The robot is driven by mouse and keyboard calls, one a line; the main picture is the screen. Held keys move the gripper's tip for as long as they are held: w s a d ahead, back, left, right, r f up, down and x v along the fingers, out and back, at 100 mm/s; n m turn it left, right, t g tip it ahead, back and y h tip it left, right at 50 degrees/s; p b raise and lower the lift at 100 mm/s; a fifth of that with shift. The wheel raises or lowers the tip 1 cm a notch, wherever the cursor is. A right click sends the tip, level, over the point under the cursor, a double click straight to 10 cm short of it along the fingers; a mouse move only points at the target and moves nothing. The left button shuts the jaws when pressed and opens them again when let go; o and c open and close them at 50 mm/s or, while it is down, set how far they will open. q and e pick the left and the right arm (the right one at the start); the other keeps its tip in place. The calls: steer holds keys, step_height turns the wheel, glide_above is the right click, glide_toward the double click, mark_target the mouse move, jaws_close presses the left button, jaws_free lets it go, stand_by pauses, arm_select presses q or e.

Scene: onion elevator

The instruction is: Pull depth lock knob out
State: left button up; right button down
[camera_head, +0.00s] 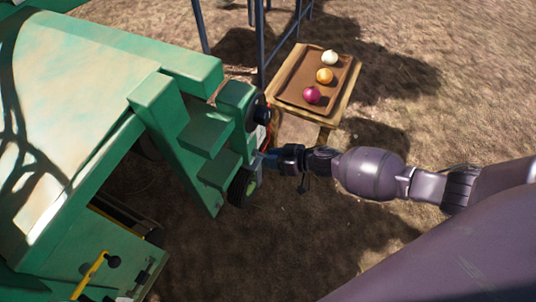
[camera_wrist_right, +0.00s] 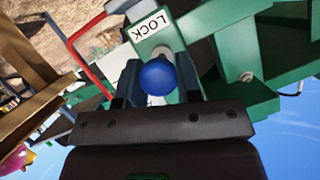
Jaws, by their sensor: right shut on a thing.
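The depth lock knob is a blue ball (camera_wrist_right: 157,78) in the right wrist view, below a white label (camera_wrist_right: 149,25) reading LOCK on the green machine. My right gripper (camera_wrist_right: 157,88) has one finger on each side of the knob and is shut on it. In the head view my right gripper (camera_head: 268,160) reaches the machine's right side from the right, and the knob is too small or hidden to make out there. My left gripper is not in view.
The green machine (camera_head: 176,112) fills the left of the head view. A wooden table (camera_head: 335,112) with a brown tray (camera_head: 290,92) stands behind my right gripper, holding white, orange and purple onions. A red bar (camera_wrist_right: 90,65) runs near the knob. Bare ground lies below my right arm.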

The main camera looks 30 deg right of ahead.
steer(key=shift+s+d+r, duration=0.15)
steer(key=shift+s+d, duration=0.3)
steer(key=shift+s+f, duration=0.2)
steer(key=shift+f, duration=0.1)
steer(key=c, duration=1.2)
jaws_free()
steer(key=o, duration=0.4)
steer(key=shift+d+r, duration=0.1)
arm_select(q)
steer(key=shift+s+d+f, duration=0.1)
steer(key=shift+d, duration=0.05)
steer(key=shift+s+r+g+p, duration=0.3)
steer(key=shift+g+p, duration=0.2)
steer(key=shift+p, duration=1.2)
arm_select(e)
steer(key=shift+v, duration=5.4)
